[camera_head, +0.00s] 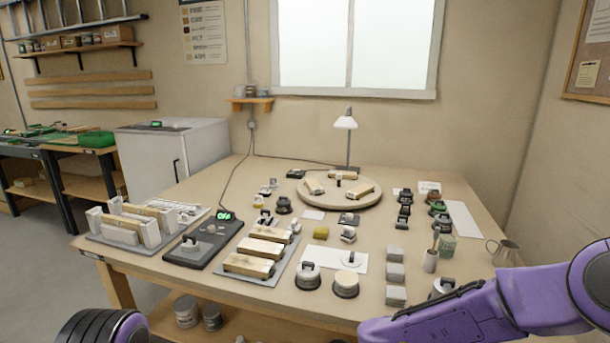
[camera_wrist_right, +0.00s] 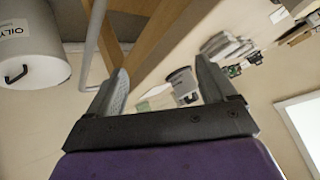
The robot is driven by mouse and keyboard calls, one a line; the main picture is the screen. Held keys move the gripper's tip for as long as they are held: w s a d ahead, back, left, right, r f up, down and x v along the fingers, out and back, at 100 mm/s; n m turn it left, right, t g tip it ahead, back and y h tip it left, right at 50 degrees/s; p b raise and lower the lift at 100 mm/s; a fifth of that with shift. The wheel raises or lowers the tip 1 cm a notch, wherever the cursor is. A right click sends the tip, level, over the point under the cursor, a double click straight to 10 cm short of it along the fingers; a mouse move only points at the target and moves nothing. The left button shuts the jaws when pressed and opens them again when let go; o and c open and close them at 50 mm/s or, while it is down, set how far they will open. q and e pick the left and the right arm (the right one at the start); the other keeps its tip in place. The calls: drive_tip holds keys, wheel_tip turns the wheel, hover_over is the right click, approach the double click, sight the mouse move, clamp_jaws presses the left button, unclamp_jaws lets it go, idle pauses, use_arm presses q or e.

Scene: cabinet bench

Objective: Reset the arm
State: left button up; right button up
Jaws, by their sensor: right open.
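My right gripper (camera_wrist_right: 161,66) is open and empty in the right wrist view, its two fingers spread apart. The wrist view is tilted. The bench edge and small bench items show beyond the fingers, and nothing sits between them in contact. In the head view my purple right arm (camera_head: 470,310) reaches in from the right across the front right of the bench; its gripper is out of that frame. A dark ribbed and purple part of my left arm (camera_head: 100,328) shows at the bottom left. My left gripper is not seen.
The wooden bench (camera_head: 130,268) holds a round turntable (camera_head: 338,204), wood blocks on a tray (camera_head: 254,254), a lamp (camera_head: 346,124), a metal jug (camera_head: 503,252) and many small parts. A grey bin (camera_wrist_right: 35,40) marked "OILY" stands on the floor in the wrist view.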

drive_tip(key=s+d+f+n+y, duration=0.2)
drive_tip(key=s+d+f+n, duration=0.15)
drive_tip(key=s+f, duration=1.1)
drive_tip(key=s+d+f+n+g, duration=0.1)
drive_tip(key=s+d+f, duration=0.1)
drive_tip(key=s, duration=0.7)
drive_tip(key=s+d+f+n+g, duration=0.2)
drive_tip(key=s+d+f, duration=0.1)
drive_tip(key=s, duration=0.7)
drive_tip(key=shift+f+g+y, duration=0.3)
drive_tip(key=shift+f, duration=0.4)
